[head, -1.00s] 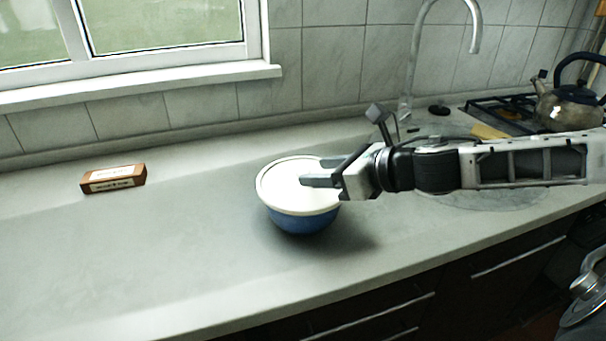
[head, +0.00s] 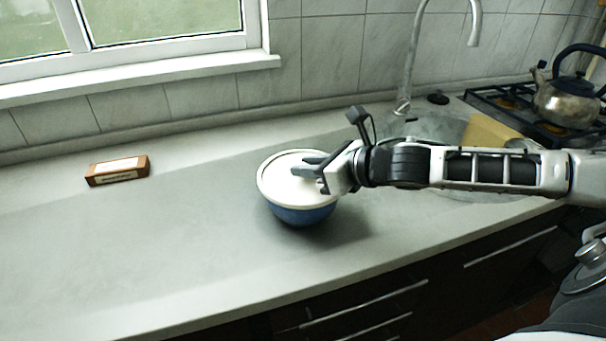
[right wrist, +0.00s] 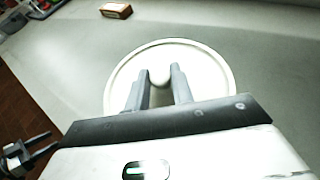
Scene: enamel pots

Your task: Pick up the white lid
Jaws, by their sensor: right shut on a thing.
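The white lid (head: 275,182) sits on the blue pot (head: 303,216) in the middle of the counter. In the right wrist view the round lid (right wrist: 206,70) has a small white knob (right wrist: 159,77) at its centre. My right gripper (head: 302,168) reaches in from the right over the lid. In the right wrist view its fingers (right wrist: 160,84) are on both sides of the knob, shut on it. No clear gap shows between lid and pot. My left gripper (right wrist: 38,146) shows at the lower left of the right wrist view, fingers apart and empty, away from the lid.
A brown box (head: 118,170) lies at the back left of the counter (head: 130,255). The sink with its tap (head: 408,85) is behind my right arm. A kettle (head: 567,100) stands on the stove at the far right.

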